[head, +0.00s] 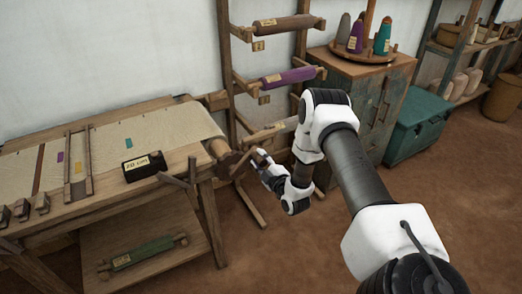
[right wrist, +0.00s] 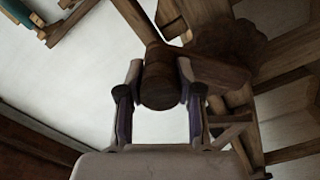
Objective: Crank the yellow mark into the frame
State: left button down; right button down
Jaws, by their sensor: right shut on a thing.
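The cloth (head: 165,128) lies stretched over the wooden loom and wraps a roller (head: 216,147) at its right end. A small yellow mark (head: 78,168) shows on the cloth between the two bars of a narrow wooden frame (head: 88,150). A purple mark (head: 60,157) is left of the frame and a teal mark (head: 129,142) is right of it. My right gripper (head: 260,160) is at the crank beside the roller. In the right wrist view its fingers are shut on the dark round crank handle (right wrist: 160,88). My left gripper is out of view.
A black block labelled "20 cm" (head: 145,166) sits on the loom's near edge. A rack with rolls, including a purple roll (head: 290,76), stands behind my right arm. A cabinet (head: 362,90) and teal chest (head: 417,126) stand right. The floor in front is clear.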

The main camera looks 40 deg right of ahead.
jog(key=shift+r, duration=0.1)
jog(key=c, duration=0.8)
grip_release()
jog(key=shift+o, duration=0.2)
jog(key=v, duration=1.2)
jog(key=shift+w+a, duration=0.1)
jog(key=shift+w, duration=0.05)
